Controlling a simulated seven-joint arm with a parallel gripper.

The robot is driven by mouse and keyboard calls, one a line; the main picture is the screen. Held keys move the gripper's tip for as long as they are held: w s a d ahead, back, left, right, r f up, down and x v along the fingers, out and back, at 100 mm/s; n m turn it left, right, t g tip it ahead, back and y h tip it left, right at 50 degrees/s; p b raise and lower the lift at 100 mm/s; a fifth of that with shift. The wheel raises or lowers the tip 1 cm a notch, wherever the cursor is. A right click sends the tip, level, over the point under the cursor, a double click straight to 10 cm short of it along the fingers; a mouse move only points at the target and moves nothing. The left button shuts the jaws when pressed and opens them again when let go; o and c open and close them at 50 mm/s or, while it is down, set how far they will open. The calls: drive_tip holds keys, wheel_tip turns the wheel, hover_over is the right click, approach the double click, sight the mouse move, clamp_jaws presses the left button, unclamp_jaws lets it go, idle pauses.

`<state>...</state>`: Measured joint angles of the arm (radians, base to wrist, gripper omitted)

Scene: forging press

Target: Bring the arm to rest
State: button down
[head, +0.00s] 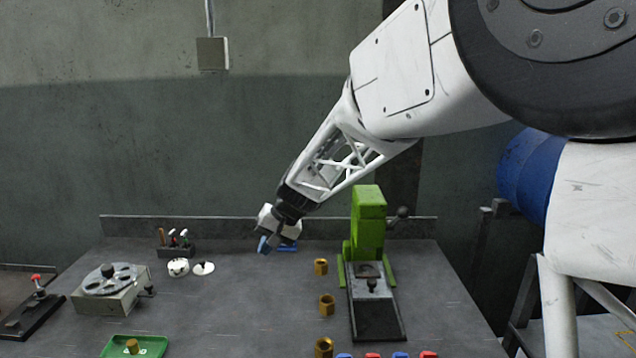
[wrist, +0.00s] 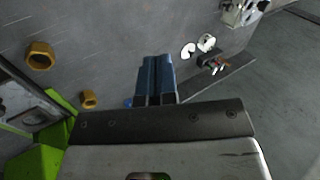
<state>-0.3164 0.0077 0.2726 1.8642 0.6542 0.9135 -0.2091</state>
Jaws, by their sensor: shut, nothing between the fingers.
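My gripper (head: 265,247) is held above the back part of the grey bench in the head view, left of the green press (head: 369,222). Its blue fingers are together in the wrist view (wrist: 156,76), with nothing between them. A blue piece (head: 287,246) shows just behind the gripper, partly hidden by it; I cannot tell what it is. The arm reaches down from the upper right and hangs clear of the bench.
Brass hex pieces (head: 327,304) stand left of the press. A green tray (head: 135,346) holds one brass piece. A dial device (head: 112,288), a tool rack (head: 176,244) and white round parts (head: 178,267) are at left. The bench middle is clear.

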drive_tip(key=s+d+r+m+t+h, duration=0.1)
drive_tip(key=s+d+r+h, duration=0.1)
drive_tip(key=s+d, duration=1.05)
drive_tip(key=s+d+r+t+h, duration=0.1)
drive_tip(key=s+d+r+h, duration=0.15)
drive_tip(key=s+d, duration=1)
drive_tip(key=s+d+f+h, duration=0.2)
drive_tip(key=s+d, duration=0.4)
drive_tip(key=s, duration=0.5)
drive_tip(key=shift+s+f+m, duration=0.35)
drive_tip(key=shift+f+m, duration=0.05)
drive_tip(key=shift+f, duration=0.05)
